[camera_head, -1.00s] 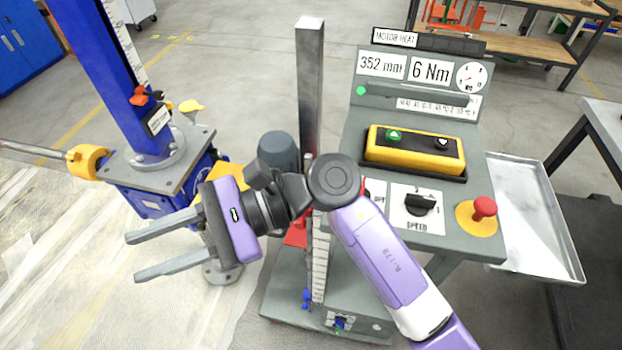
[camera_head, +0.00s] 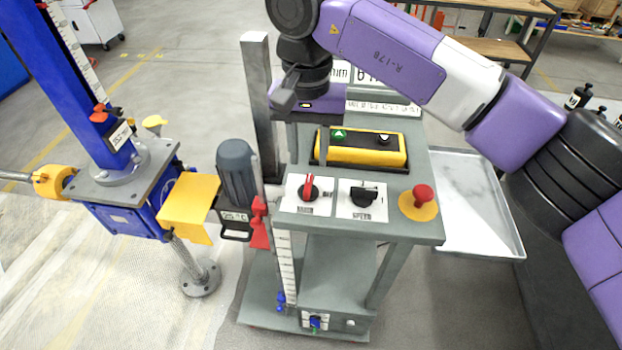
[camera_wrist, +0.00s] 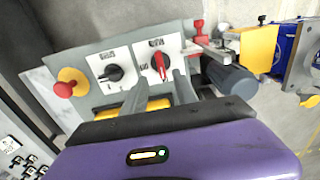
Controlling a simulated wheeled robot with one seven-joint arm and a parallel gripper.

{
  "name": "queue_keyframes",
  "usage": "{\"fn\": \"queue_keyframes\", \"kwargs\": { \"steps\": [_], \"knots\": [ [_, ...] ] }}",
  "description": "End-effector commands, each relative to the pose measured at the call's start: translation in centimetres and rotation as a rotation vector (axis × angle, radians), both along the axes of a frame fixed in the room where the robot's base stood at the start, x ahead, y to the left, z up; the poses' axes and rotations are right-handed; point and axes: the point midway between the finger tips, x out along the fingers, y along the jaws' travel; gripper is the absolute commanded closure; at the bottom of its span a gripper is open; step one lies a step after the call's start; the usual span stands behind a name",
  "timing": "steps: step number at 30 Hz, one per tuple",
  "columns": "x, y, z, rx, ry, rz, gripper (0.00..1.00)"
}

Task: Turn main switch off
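The main switch (camera_head: 308,188) is a round black knob with a red handle on a white plate, at the front left of the grey console top. Its handle points up and slightly right in the head view. In the wrist view the red-handled switch (camera_wrist: 161,63) lies just beyond and between my fingertips. My gripper (camera_head: 307,155) hangs over the console from behind, fingers pointing down and forward. In the wrist view my gripper (camera_wrist: 160,82) has its fingers apart, with nothing between them. I cannot tell whether the fingertips touch the plate.
A black speed knob (camera_head: 363,195) sits right of the main switch, then a red mushroom button (camera_head: 423,194). A yellow button box (camera_head: 360,148) lies behind. A grey motor (camera_head: 237,172) and blue screw jack (camera_head: 118,205) stand left. A metal tray (camera_head: 470,205) is at right.

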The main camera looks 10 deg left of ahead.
Motion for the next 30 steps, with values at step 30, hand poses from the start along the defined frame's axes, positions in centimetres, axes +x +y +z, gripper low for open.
{"fn": "queue_keyframes", "kwargs": {
  "steps": [30],
  "knots": [
    [-0.2,0.1,-7.4,0.004,0.003,0.000,0.93]
  ]
}}
